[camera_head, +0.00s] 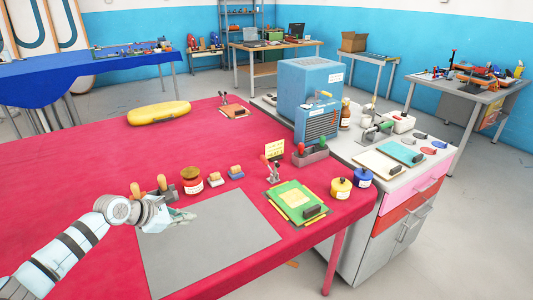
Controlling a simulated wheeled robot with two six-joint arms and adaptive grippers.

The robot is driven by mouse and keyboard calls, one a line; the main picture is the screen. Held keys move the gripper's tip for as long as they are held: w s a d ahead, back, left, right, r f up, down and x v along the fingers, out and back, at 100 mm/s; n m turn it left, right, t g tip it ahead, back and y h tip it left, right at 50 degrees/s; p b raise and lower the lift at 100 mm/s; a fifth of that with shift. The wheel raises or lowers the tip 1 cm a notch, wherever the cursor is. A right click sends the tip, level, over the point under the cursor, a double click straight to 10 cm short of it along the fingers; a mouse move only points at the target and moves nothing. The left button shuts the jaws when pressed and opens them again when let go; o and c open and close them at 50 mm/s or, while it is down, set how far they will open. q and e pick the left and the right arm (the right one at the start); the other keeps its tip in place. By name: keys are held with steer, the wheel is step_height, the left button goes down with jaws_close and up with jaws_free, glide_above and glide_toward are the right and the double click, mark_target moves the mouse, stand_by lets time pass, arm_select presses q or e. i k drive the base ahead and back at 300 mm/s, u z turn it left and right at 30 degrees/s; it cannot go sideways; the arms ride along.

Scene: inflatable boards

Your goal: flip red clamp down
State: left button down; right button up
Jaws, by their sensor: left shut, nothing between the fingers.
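The red clamp (272,171) stands on the red-covered table, right of its middle, next to a small yellow sign. It is a small metal toggle clamp, and its red handle tip points up and leans a little left. My left gripper (186,217) is shut and empty. It is low over the left part of the grey mat (215,250), to the left of the clamp and nearer to me, clearly apart from it. My right gripper is not in view.
A green and yellow board stack (296,203) lies in front of the clamp. A yellow can (341,188) and a blue can (363,178) stand to the right. A blue machine (309,95) stands behind the clamp.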

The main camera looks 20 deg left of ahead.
mark_target(262, 158)
steer(key=i, duration=1.15)
